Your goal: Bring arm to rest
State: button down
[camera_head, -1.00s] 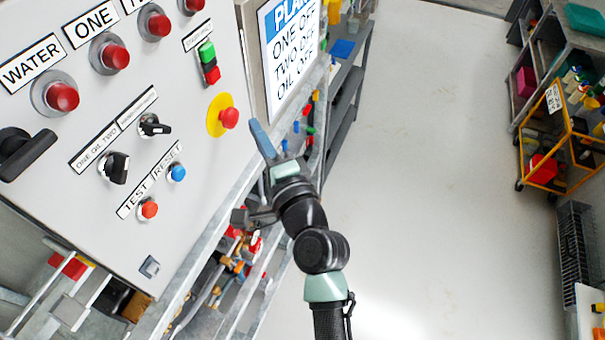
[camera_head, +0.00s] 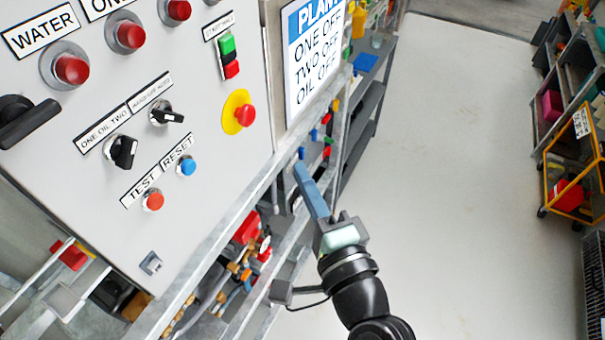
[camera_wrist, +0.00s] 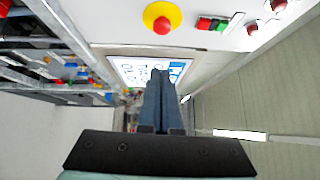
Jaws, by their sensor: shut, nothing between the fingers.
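My gripper (camera_head: 301,172) shows in the head view to the right of the control panel's lower right edge, in front of the metal frame. Its blue-grey fingers are shut together and empty, pointing up and to the left. In the wrist view the closed fingers (camera_wrist: 160,80) point toward the white plant sign. My dark arm runs down to the bottom edge of the head view, and its lower part is out of frame. The gripper appears apart from the panel.
The grey control panel (camera_head: 215,160) carries red buttons, switches and a yellow-ringed red stop button (camera_head: 244,115). A plant sign (camera_head: 312,55) stands beyond it. Open pale floor (camera_head: 460,150) lies to the right. A yellow trolley (camera_head: 572,165) stands at the far right.

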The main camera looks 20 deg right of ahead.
jog(key=shift+s, duration=0.1)
jog(key=w+a+r+n+t+y, duration=0.1)
jog(key=w+a+r+n, duration=0.2)
jog(key=r, duration=0.4)
jog(key=a+r+n+t, duration=0.25)
jog(key=r+n, duration=0.25)
jog(key=r, duration=0.3)
jog(key=w+a+r+n+t+y, duration=0.1)
jog(key=w+a+r+n, duration=0.2)
jog(key=r, duration=0.4)
jog(key=s+a+r+n+t, duration=0.2)
jog(key=s+r+n, duration=0.2)
jog(key=r, duration=0.5)
jog(key=s+a+r+n+t, duration=0.2)
jog(key=s+a+r+n, duration=0.1)
jog(key=r, duration=0.6)
jog(key=shift+s+a+r+n+h, duration=0.35)
jog(key=shift+s+n, duration=0.25)
jog(key=shift+s, duration=0.55)
jog(key=shift+d+f+t+b, duration=0.1)
jog(key=shift+f+t+b, duration=0.05)
jog(key=shift+t+b, duration=0.15)
